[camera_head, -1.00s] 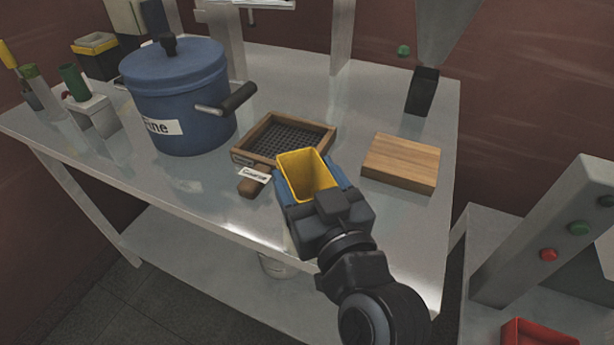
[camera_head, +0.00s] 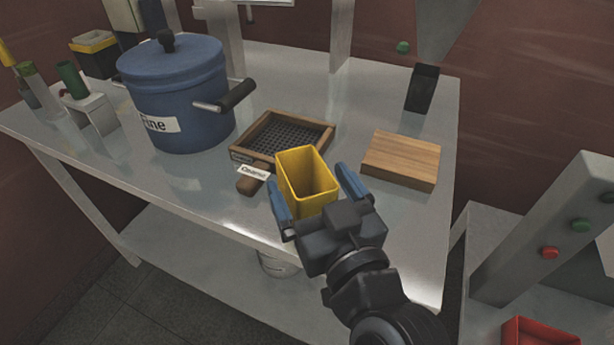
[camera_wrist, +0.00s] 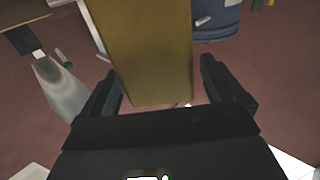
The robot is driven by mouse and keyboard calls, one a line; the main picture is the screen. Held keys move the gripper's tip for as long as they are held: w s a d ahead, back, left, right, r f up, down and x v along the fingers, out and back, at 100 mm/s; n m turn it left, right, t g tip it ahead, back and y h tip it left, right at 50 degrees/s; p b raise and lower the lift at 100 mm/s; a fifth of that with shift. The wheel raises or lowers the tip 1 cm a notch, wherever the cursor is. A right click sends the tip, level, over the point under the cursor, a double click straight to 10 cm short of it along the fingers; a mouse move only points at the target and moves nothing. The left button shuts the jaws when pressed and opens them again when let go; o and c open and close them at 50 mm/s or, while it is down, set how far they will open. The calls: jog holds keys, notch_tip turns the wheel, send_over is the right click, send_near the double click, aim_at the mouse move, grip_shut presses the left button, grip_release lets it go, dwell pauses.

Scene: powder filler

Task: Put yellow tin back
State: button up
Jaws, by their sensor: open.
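The yellow tin (camera_head: 308,184) is an open-topped rectangular box, upright on the metal table just in front of the wooden-framed sieve. My gripper (camera_head: 313,190) is open, with its blue fingers spread on either side of the tin's near part and a gap showing at the right finger. In the wrist view the tin (camera_wrist: 145,55) fills the upper middle, between and beyond the dark fingers (camera_wrist: 165,85), apart from both. The tin's base is partly hidden by my gripper.
The framed sieve (camera_head: 282,137) with its handle and label lies behind the tin. A blue lidded pot (camera_head: 180,95) marked "Fine" stands at left. The table's front edge is close to my gripper.

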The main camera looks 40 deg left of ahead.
jog(key=b+v, duration=0.2)
jog(key=v, duration=0.7)
jog(key=shift+s+d, duration=0.1)
jog(key=shift+d, duration=0.05)
jog(key=s+d+f+m+t+h, duration=0.3)
jog(key=d+f+m+h, duration=0.15)
jog(key=d, duration=0.45)
jog(key=s+d+f+m+t+h, duration=0.2)
jog(key=d+f+m+h, duration=0.3)
jog(key=d, duration=0.5)
jog(key=s+d+m+h, duration=0.2)
jog(key=s+d+h, duration=0.4)
jog(key=s+d, duration=0.8)
jog(key=s, duration=0.3)
jog(key=shift+t, duration=0.3)
jog(key=shift+r, duration=0.15)
